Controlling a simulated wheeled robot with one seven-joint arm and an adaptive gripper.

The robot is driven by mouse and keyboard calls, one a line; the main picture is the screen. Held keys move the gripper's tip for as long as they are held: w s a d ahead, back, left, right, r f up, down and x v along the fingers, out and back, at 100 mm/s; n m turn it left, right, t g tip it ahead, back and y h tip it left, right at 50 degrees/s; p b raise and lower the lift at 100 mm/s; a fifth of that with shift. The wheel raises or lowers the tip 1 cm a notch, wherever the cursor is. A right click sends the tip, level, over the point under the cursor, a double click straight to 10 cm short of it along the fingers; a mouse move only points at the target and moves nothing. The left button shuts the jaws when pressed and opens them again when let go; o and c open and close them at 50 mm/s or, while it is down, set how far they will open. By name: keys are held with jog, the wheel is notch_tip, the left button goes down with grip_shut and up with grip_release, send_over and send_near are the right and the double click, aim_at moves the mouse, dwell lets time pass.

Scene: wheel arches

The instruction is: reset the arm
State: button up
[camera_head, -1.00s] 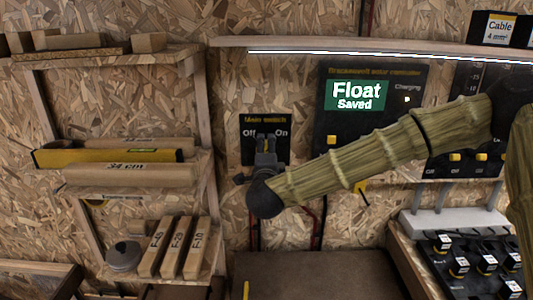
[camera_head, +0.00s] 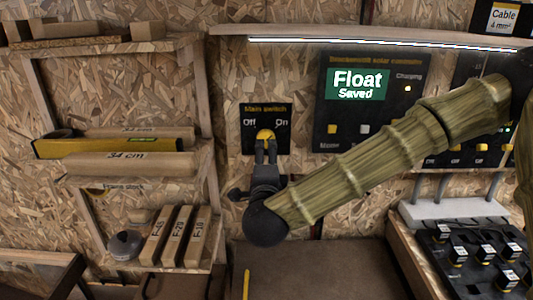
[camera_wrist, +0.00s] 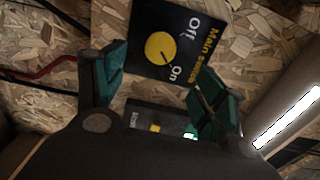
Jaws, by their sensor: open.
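My arm reaches in from the right in the head view, and my gripper (camera_head: 265,148) points up at the main switch panel. The black panel (camera_head: 281,116) bears the words Off and On and a yellow round knob (camera_head: 265,135). In the wrist view my gripper (camera_wrist: 155,82) has its two dark green fingers spread apart with nothing between them. The yellow knob (camera_wrist: 160,46) lies just beyond the fingertips, apart from them; its dark mark points toward On.
A solar controller (camera_head: 366,100) with a green screen reading "Float Saved" is right of the switch. Shelves with labelled tubes (camera_head: 131,164) stand at left. A row of dark devices (camera_head: 478,255) is at lower right. A brown surface (camera_head: 318,268) lies below my gripper.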

jog(key=shift+s, duration=0.6)
jog(key=s+f+n+g+y+p, duration=0.1)
jog(key=s+f+n+g, duration=0.15)
jog(key=f, duration=0.75)
jog(key=s+f+n+g+y, duration=0.2)
jog(key=f+n, duration=0.2)
jog(key=f, duration=0.6)
jog(key=s+d+f+n+g+p, duration=0.1)
jog(key=s+d+f+n+g, duration=0.1)
jog(key=s+f, duration=0.45)
jog(key=s+d+f+n+g+p, duration=0.1)
jog(key=s+d+f+n+g, duration=0.15)
jog(key=f, duration=0.75)
jog(key=s+d+f+n+g+h, duration=0.1)
jog(key=s+d+f+n+g, duration=0.1)
jog(key=s+d, duration=0.4)
jog(key=s+d+f+n+g+h+p, duration=0.1)
jog(key=s+d+f+g, duration=0.3)
jog(key=s, duration=0.7)
jog(key=s+d+f+n+g+h, duration=0.1)
jog(key=s+d+f+n+g, duration=0.2)
jog(key=s+d+f, duration=0.4)
jog(key=shift+s+d+f+n+p, duration=0.15)
jog(key=shift+s+d+n+p, duration=0.2)
jog(key=shift+s+d, duration=0.5)
jog(key=shift+s+a, duration=0.2)
